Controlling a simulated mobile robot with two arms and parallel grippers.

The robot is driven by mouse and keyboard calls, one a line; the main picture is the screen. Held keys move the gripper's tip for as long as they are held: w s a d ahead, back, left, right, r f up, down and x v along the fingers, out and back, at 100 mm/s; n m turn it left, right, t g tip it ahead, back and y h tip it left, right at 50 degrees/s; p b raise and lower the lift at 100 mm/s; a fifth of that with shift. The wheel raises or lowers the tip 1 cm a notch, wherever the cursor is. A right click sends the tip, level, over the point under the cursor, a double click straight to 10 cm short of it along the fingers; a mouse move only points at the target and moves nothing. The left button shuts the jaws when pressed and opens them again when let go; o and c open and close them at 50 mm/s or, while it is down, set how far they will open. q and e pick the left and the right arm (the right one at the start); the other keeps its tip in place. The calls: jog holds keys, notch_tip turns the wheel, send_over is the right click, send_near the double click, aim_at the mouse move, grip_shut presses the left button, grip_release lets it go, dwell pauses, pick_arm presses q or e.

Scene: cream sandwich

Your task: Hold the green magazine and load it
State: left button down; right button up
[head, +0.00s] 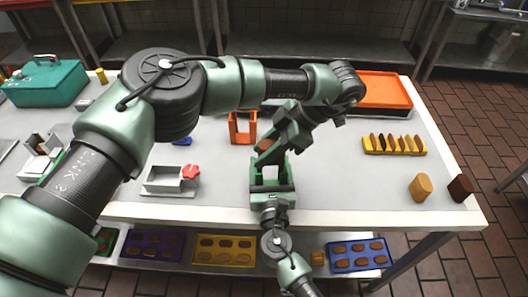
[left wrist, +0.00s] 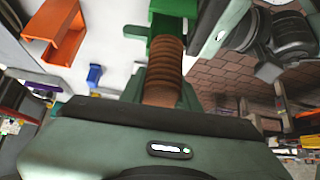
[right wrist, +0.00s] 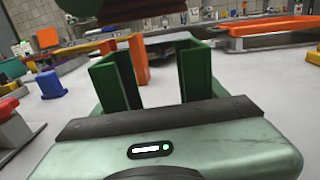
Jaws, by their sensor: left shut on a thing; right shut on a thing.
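The green magazine (head: 284,172) stands upright at the front edge of the table, its open channel facing up. My right gripper (head: 271,190) is shut on its lower part. In the right wrist view two green walls of the magazine (right wrist: 196,72) rise with a gap between them. My left gripper (head: 272,147) is shut on a stack of brown round biscuits (left wrist: 164,70), tilted and just above the magazine. The stack's edge shows at the top of the right wrist view (right wrist: 130,14). My left arm hides part of the table.
An orange holder (head: 240,130) stands behind the magazine. A yellow rack (head: 394,145) with brown biscuits is at right, near two short cylinders, tan (head: 420,187) and brown (head: 461,188). An orange tray (head: 375,92) lies behind. A metal box with red knob (head: 172,180) stands left.

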pick_arm(q)
jog(key=n, duration=0.1)
jog(key=s+d+f+n+g, duration=0.1)
jog(key=n+g, duration=0.1)
jog(key=shift+s+d+f+h, duration=0.2)
jog(key=shift+d+h, duration=0.05)
jog(key=shift+h, duration=0.05)
jog(key=n+g, duration=0.1)
jog(key=d+n+h, duration=0.1)
jog(key=n, duration=0.1)
jog(key=s+n+g, duration=0.1)
jog(key=shift+d+f+g, duration=0.15)
jog(key=shift+d+g, duration=0.1)
jog(key=shift+g, duration=0.05)
notch_tip(320, 180, up, 11)
jog(key=n+t+h, duration=0.3)
jog(key=n+h, duration=1.1)
jog(key=n, duration=1)
send_over(284, 160)
jog(key=a, duration=0.1)
jog(key=shift+w+a, duration=0.1)
jog(key=shift+w, duration=0.05)
jog(key=shift+f, duration=0.1)
jog(key=shift+n, duration=0.3)
notch_tip(284, 160, down, 9)
jog(key=shift+w+f, duration=0.1)
jog(key=shift+f, duration=0.05)
